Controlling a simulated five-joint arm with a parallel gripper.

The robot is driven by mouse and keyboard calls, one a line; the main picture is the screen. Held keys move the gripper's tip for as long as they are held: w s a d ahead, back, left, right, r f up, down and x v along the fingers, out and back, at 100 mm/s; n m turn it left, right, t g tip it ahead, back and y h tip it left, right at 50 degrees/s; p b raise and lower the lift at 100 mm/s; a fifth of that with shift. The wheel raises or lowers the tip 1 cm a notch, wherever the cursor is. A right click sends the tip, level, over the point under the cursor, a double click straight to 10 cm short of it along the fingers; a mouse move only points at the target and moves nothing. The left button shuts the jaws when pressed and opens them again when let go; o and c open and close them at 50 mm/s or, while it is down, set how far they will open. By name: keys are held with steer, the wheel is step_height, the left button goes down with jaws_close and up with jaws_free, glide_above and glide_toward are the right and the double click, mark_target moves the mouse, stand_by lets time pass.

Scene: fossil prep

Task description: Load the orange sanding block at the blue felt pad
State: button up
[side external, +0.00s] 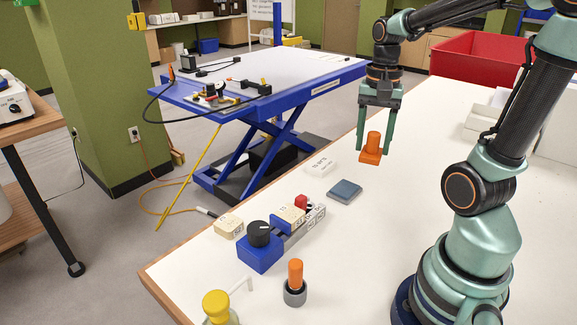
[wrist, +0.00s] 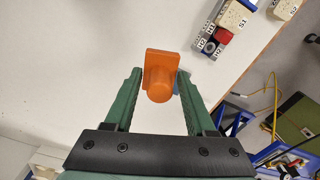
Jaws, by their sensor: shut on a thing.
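The orange sanding block (side external: 371,147) has a wide flat base and a narrower upper part. My gripper (side external: 374,148) points down and is shut on it, with one green finger on each side. In the wrist view the block (wrist: 160,76) sits between the fingertips. The blue felt pad (side external: 344,191) lies flat on the white table, nearer the side camera and a little left of the block. In the wrist view only a sliver of blue shows beside the block, the rest hidden. I cannot tell how high the block is above the table.
A white labelled block (side external: 320,166) lies beyond the pad. A blue box with a black knob (side external: 260,248), a cream block (side external: 229,226) and a rack of labelled blocks (side external: 300,220) stand left. An orange-topped grey holder (side external: 295,285) is nearer. A red bin (side external: 478,62) stands behind.

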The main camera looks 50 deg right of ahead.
steer(key=shift+w+d+f, duration=0.15)
steer(key=shift+w+d, duration=0.1)
steer(key=shift+w, duration=0.1)
steer(key=shift+w+d+f, duration=1.45)
steer(key=shift+w+f, duration=0.05)
steer(key=shift+f, duration=1.3)
steer(key=shift+w+d+f, duration=1.5)
steer(key=shift+w+f, duration=0.05)
steer(key=shift+f, duration=1.2)
steer(key=shift+w+d+f, duration=1.45)
steer(key=shift+w+f, duration=0.05)
steer(key=shift+f, duration=1.3)
steer(key=shift+f, duration=0.6)
steer(key=shift+r, duration=0.1)
step_height(320, 180, up, 7)
